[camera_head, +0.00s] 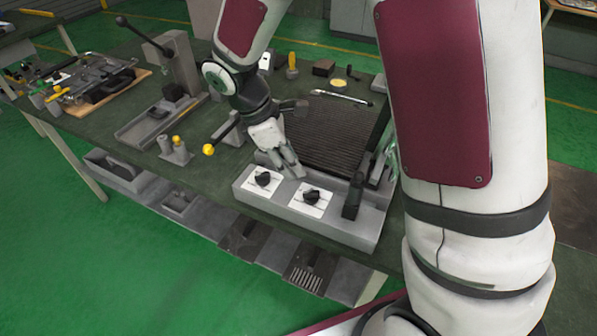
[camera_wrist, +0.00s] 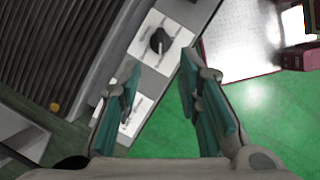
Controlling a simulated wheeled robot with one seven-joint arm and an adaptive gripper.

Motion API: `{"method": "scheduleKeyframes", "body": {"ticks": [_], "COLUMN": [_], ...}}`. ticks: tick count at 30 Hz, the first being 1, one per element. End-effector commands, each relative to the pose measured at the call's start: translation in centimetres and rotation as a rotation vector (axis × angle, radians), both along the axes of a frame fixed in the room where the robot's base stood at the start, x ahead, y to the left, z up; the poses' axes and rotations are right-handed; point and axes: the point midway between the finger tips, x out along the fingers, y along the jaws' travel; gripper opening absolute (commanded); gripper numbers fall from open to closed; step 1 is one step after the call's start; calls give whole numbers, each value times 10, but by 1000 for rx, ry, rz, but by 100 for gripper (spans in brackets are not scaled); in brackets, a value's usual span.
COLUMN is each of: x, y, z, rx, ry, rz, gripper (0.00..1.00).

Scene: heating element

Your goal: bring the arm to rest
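My gripper (camera_head: 290,170) is over the grey control panel (camera_head: 358,232) at the front of the heating element. In the wrist view its two teal-padded fingers (camera_wrist: 160,72) are spread apart with nothing between them. The heating element's dark ribbed plate (camera_head: 328,138) lies behind the panel and fills the left of the wrist view (camera_wrist: 50,40). The panel has two black knobs on white plates, a left one (camera_head: 263,178) and a right one (camera_head: 311,196). One knob (camera_wrist: 158,41) is clear in the wrist view; the other is mostly hidden by a finger.
A black upright handle (camera_head: 354,197) stands at the panel's right end. A yellow-tipped lever (camera_head: 208,150) and small yellow-topped parts (camera_head: 177,143) are to the left. A wrench-like tool (camera_head: 341,97) lies behind the plate. Green floor (camera_head: 90,260) is open in front of the table.

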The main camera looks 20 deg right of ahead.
Motion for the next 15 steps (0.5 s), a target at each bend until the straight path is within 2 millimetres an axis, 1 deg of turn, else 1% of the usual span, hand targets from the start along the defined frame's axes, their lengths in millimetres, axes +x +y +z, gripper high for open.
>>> {"method": "scheduleKeyframes", "body": {"ticks": [4, 15], "x": [1, 1], "y": [3, 4], "z": [8, 8], "rx": [0, 0], "ry": [-1, 0], "rz": [1, 1], "gripper": [32, 32]}}
